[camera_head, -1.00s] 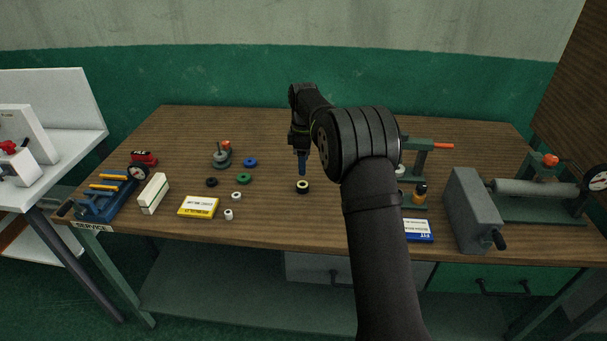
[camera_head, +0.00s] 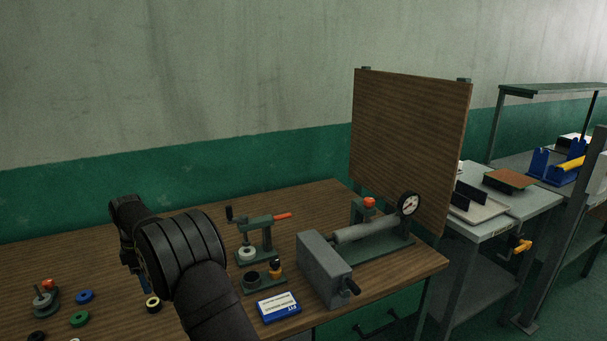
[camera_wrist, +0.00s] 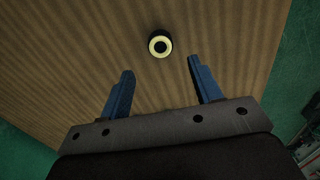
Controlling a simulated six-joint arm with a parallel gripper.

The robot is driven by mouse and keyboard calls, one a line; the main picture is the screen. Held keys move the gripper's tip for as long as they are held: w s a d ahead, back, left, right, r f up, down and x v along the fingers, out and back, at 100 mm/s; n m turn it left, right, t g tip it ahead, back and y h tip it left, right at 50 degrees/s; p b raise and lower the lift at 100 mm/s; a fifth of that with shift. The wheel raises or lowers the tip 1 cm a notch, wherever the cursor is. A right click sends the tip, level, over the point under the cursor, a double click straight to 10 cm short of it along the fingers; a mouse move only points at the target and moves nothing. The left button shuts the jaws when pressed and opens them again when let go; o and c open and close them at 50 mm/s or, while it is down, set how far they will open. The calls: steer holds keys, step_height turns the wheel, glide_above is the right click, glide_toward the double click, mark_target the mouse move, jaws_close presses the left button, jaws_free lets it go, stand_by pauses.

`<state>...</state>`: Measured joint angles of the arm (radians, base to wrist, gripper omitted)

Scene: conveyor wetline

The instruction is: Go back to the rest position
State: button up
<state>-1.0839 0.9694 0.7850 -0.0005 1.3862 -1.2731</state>
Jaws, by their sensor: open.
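My gripper (camera_wrist: 161,88) is open in the wrist view, its two blue fingers apart with nothing between them. A black ring with a pale yellow face (camera_wrist: 160,44) lies on the wooden bench top (camera_wrist: 90,60) just beyond the fingertips. The same ring (camera_head: 153,304) shows in the head view beside my arm. In the head view my gripper is mostly hidden behind my own arm at the left.
Blue (camera_head: 85,296) and green (camera_head: 79,319) rings and a grey stand (camera_head: 45,299) lie left. Right of my arm are a lever press (camera_head: 262,240), a blue-white box (camera_head: 278,307), a grey block (camera_head: 324,269) and a gauge (camera_head: 409,203). A wooden panel (camera_head: 410,140) rises behind.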

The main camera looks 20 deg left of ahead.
mark_target(155, 303)
step_height(155, 303, down, 9)
steer(key=shift+r, duration=2.3)
